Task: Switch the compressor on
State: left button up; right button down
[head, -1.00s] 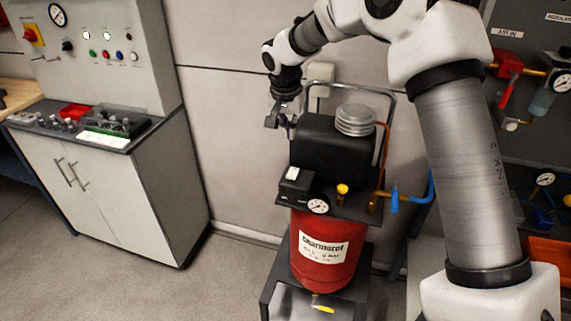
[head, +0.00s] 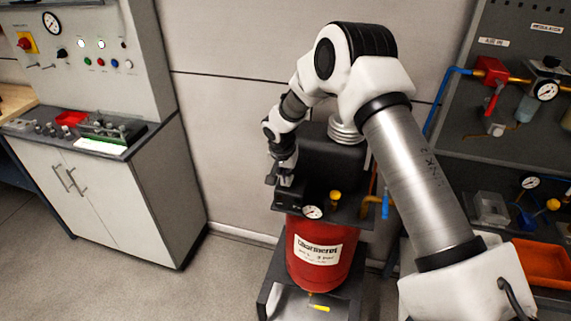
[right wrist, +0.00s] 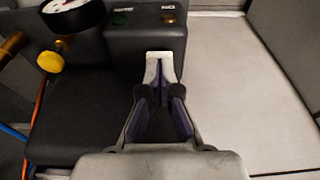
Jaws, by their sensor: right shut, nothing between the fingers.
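The compressor has a red tank (head: 318,262) with a black motor housing above it. Its small black switch box (head: 291,203) sits beside a round pressure gauge (head: 313,212). The box also shows in the right wrist view (right wrist: 145,38), with a green mark and a yellowish mark on its face, lettering too small to read. My right gripper (head: 286,182) is at the box, pointing down; it partly hides the box top. In the right wrist view its pale fingertips (right wrist: 159,62) are together over the box's near edge, empty. Contact cannot be told. My left gripper is not in view.
A yellow knob (head: 335,197) and a blue-handled valve (head: 386,205) stand right of the gauge. A control cabinet (head: 135,200) is at the left. A regulator panel (head: 515,130) and an orange tray (head: 541,264) are at the right. Floor before the cabinet is clear.

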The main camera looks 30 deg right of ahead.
jog(key=shift+f, duration=0.1)
jog(key=shift+s+a+f+b, duration=0.15)
jog(key=shift+f+b, duration=0.4)
jog(key=shift+b, duration=0.3)
jog(key=shift+r, duration=0.25)
jog(key=shift+w+d+r+p, duration=0.35)
jog(key=shift+w+d+p, duration=0.15)
jog(key=shift+d+p, duration=0.1)
